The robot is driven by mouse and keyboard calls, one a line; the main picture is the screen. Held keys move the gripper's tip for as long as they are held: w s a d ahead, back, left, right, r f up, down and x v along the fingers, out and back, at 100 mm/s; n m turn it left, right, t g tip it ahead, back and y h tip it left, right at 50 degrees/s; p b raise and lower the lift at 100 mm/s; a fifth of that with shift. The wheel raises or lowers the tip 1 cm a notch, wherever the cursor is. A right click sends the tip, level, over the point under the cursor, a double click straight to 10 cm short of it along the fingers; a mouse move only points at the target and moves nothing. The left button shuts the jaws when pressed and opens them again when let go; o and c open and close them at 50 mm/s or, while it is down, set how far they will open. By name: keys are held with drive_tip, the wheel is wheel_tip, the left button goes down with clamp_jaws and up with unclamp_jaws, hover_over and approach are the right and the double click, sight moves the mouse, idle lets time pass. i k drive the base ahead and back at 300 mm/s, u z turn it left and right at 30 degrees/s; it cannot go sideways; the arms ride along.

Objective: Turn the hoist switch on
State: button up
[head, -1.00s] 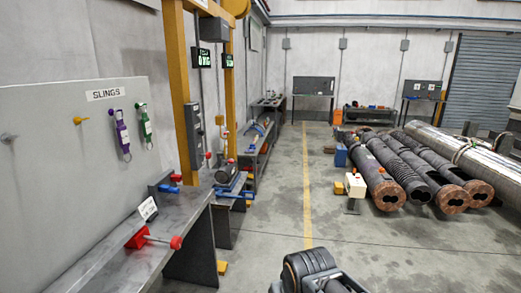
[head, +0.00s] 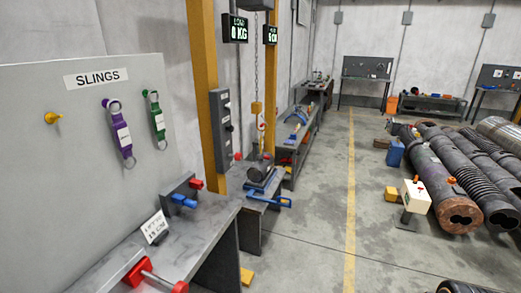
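A tall grey control box (head: 221,130), with small dark parts on its right side, is fixed beside the yellow post (head: 204,90). It is probably where the hoist switch sits, but its labels and on or off position are too small to tell. A hoist chain (head: 256,70) hangs to its right with a yellow block and hook (head: 257,108) above a workbench. A display (head: 235,29) above reads 0 KG. My gripper is not in view.
A grey bench (head: 190,240) with red and blue clamps stands in front of the SLINGS board (head: 75,130), left of the box. A low bench (head: 262,185) with a blue tool stands below the hoist. Floor right of the benches is clear up to a white box on a stand (head: 415,196).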

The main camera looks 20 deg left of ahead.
sight(238, 156)
drive_tip(key=u, duration=0.1)
drive_tip(key=i, duration=1.05)
drive_tip(key=u, duration=1.2)
drive_tip(key=i, duration=0.85)
drive_tip(key=u, duration=0.95)
